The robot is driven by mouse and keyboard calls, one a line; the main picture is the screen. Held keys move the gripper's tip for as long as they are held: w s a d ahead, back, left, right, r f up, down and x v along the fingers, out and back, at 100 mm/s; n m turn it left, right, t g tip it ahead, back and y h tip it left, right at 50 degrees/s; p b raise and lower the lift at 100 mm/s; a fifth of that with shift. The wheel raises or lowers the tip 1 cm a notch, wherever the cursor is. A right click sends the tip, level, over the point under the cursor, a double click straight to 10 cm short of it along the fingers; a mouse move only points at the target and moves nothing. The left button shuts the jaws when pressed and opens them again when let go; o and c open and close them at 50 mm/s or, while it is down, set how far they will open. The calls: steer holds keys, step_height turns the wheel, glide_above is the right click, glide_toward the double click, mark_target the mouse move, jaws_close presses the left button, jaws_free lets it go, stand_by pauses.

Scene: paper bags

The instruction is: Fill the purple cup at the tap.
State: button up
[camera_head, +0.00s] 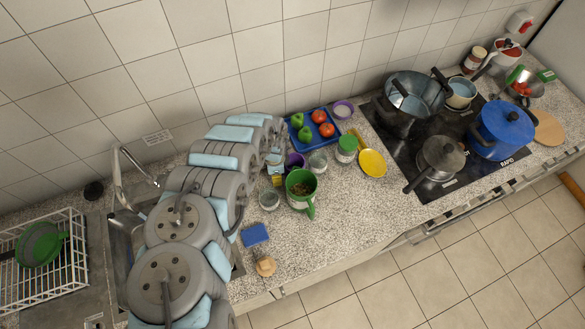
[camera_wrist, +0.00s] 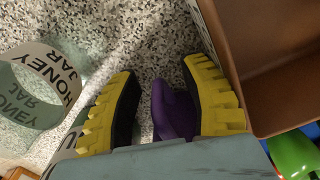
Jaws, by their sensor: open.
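In the wrist view a purple object, apparently the purple cup (camera_wrist: 172,112), shows between the yellow-and-black fingers of my gripper (camera_wrist: 161,75). The fingers are open, one on each side of it, with a gap at the left finger; contact at the right finger is unclear. Its lower part is hidden by my gripper body. In the head view the purple cup (camera_head: 295,160) is partly hidden beside my gripper (camera_head: 277,172), on the speckled counter. The metal tap (camera_head: 121,170) stands at the left over the sink (camera_head: 117,222), which my arm largely covers.
A honey jar (camera_wrist: 38,88) stands left of my fingers, and a brown box-like thing (camera_wrist: 270,60) is close on the right. A green mug (camera_head: 301,186), glass jar (camera_head: 318,162) and blue fruit tray (camera_head: 317,145) crowd the cup. A dish rack (camera_head: 45,285) is far left.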

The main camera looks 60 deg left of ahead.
jaws_close()
steer(key=shift+r, duration=0.1)
stand_by(0.3)
steer(key=shift+r+b, duration=0.35)
steer(key=shift+r, duration=4.55)
steer(key=w+d+r+n+p, duration=0.1)
steer(key=w+d+r, duration=0.4)
steer(key=w, duration=0.4)
steer(key=w+d+r, duration=0.4)
steer(key=w+d, duration=0.2)
steer(key=w, duration=0.3)
steer(key=w+d+r+n+p, duration=0.1)
steer(key=w+d+r, duration=0.4)
steer(key=w, duration=0.4)
steer(key=w+d+r, duration=0.3)
steer(key=d+r, duration=0.3)
steer(key=d, duration=0.5)
steer(key=w+d+r+n+p, duration=0.1)
steer(key=w+d+r, duration=0.2)
steer(key=d+r, duration=0.4)
steer(key=w+d+r+n+p, duration=0.1)
steer(key=w+d+r, duration=0.2)
steer(key=d, duration=1.2)
step_height(320, 180, up, 4)
steer(key=shift+w+d+f, duration=0.15)
steer(key=shift+w+d, duration=0.1)
steer(key=shift+w, duration=0.05)
